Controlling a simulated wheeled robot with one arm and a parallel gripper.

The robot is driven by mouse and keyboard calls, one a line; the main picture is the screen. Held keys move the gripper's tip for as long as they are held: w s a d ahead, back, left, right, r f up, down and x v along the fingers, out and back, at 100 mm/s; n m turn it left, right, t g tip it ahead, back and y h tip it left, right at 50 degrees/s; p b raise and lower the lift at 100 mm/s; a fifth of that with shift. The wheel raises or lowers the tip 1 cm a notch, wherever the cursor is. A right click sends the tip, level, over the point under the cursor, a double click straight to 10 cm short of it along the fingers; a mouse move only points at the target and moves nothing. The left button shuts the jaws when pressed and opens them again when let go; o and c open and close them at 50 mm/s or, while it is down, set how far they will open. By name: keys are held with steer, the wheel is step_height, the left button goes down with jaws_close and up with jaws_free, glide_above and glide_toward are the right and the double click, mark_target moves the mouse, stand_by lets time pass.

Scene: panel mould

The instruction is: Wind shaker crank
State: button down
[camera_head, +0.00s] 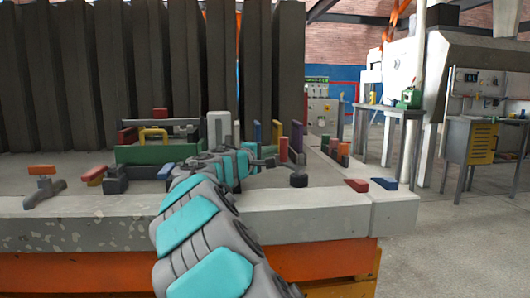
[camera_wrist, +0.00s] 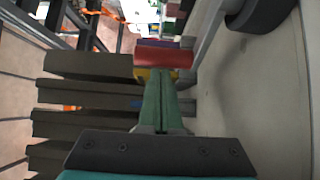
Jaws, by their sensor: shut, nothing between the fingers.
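In the head view my arm reaches forward over the bench, and my gripper (camera_head: 266,162) is small at its far end, among coloured blocks. In the wrist view the two green fingers of my gripper (camera_wrist: 161,84) lie together with nothing between them. I cannot tell surely which part is the shaker crank.
A red block (camera_wrist: 163,60) shows just past my fingertips in the wrist view. Tall dark ribbed panels (camera_head: 120,65) stand behind the pale bench (camera_head: 100,225). A green part with a yellow handle (camera_head: 153,135) is left of my arm. Open floor (camera_head: 450,240) lies to the right.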

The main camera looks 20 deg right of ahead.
mark_target(280, 161)
stand_by(0.3)
steer(key=shift+w+d+r+m+g+p, duration=0.15)
steer(key=shift+w+d+m+g+p, duration=0.05)
steer(key=shift+w+m+g+p, duration=0.2)
steer(key=shift+w+d+m+g+h+p, duration=0.25)
steer(key=shift+d+m+g+h+p, duration=0.4)
steer(key=shift+m+g+h+p, duration=0.4)
steer(key=shift+d+g, duration=0.35)
steer(key=shift+w+d, duration=0.25)
steer(key=shift+d, duration=0.45)
